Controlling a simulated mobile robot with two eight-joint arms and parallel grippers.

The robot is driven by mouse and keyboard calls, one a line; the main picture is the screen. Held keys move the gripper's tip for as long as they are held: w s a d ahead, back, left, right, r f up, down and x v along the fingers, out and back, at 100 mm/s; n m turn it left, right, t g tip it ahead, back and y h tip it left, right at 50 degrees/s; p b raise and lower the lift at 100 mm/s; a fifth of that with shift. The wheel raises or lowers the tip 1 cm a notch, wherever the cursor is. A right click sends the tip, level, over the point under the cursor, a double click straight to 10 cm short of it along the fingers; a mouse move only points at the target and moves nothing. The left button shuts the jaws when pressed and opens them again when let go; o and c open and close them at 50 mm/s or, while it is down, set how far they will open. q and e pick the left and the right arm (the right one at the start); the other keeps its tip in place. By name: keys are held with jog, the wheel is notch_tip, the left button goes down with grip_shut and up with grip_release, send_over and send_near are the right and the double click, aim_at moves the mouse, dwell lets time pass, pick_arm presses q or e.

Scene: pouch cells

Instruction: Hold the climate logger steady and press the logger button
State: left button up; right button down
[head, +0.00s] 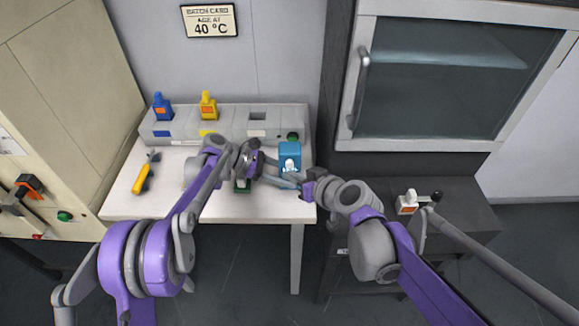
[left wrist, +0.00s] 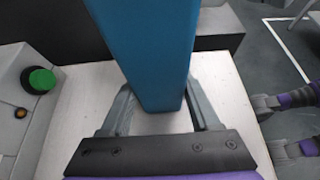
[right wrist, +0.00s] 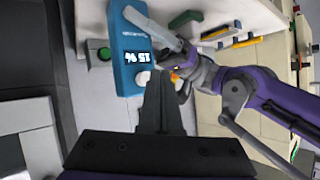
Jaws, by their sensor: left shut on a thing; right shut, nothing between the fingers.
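The climate logger (head: 290,150) is a blue box standing on the white table's right side. In the right wrist view its front (right wrist: 128,40) shows a display reading 15 %, upside down. A round white button (right wrist: 142,78) lies beside the display. My left gripper (head: 284,180) is shut on the logger, with its fingers on either side of the blue body (left wrist: 150,50) in the left wrist view. My right gripper (right wrist: 160,78) is shut and empty, its tips close to the button. I cannot tell whether they touch it.
A grey rack (head: 180,130) at the table's back holds a blue bottle-shaped piece (head: 162,106) and a yellow one (head: 208,105). A green knob (left wrist: 40,80) is near the logger. A yellow-handled tool (head: 143,178) lies at left. A glass-doored cabinet (head: 450,80) stands at right.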

jog(key=s, duration=0.5)
jog(key=shift+s, duration=0.25)
pick_arm(q)
jog(key=o, duration=1.1)
jog(key=shift+c, duration=0.2)
jog(key=shift+a, duration=0.1)
